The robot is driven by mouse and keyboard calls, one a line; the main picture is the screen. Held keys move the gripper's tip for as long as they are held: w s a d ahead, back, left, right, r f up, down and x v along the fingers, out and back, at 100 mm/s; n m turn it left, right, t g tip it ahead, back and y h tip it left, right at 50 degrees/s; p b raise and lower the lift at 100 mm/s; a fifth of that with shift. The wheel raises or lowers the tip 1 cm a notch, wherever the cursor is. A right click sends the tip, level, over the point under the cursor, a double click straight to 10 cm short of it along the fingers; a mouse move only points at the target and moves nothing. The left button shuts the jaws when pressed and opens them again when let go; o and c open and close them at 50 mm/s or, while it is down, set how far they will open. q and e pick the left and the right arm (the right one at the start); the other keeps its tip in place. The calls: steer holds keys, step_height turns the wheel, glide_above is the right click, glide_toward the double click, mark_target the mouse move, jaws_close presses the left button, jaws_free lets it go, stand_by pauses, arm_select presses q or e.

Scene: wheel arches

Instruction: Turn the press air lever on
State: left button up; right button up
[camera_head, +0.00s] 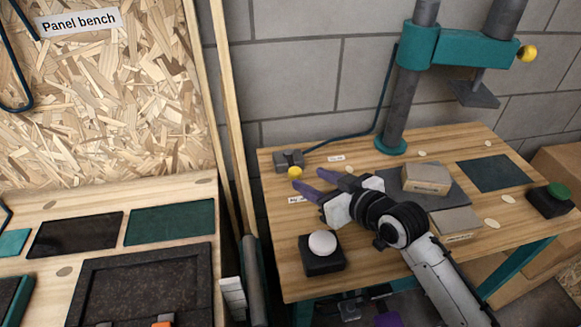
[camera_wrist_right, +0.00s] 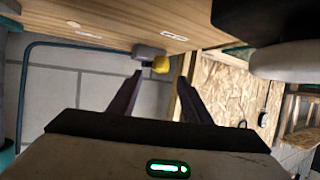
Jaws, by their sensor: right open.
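The press air lever is a small grey valve block (camera_head: 288,157) with a yellow knob (camera_head: 295,171), at the back left of the wooden press table. A blue hose runs from it to the press column. My right gripper (camera_head: 309,178) is open and empty, its purple fingers reaching toward the knob from the front right. In the right wrist view, the yellow knob (camera_wrist_right: 160,65) appears just beyond and between the open fingertips (camera_wrist_right: 160,77). I cannot tell whether a finger touches it. A purple and dark part at the head view's bottom edge may be my left gripper; its jaws cannot be made out.
A white ball-topped button on a black box (camera_head: 322,247) stands front left. The teal press (camera_head: 415,47) stands behind. A green button (camera_head: 558,191) is at the right. The panel bench (camera_head: 60,205) is left.

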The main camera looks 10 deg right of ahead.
mark_target(298, 173)
steer(key=x, duration=0.8)
steer(key=shift+a, duration=0.15)
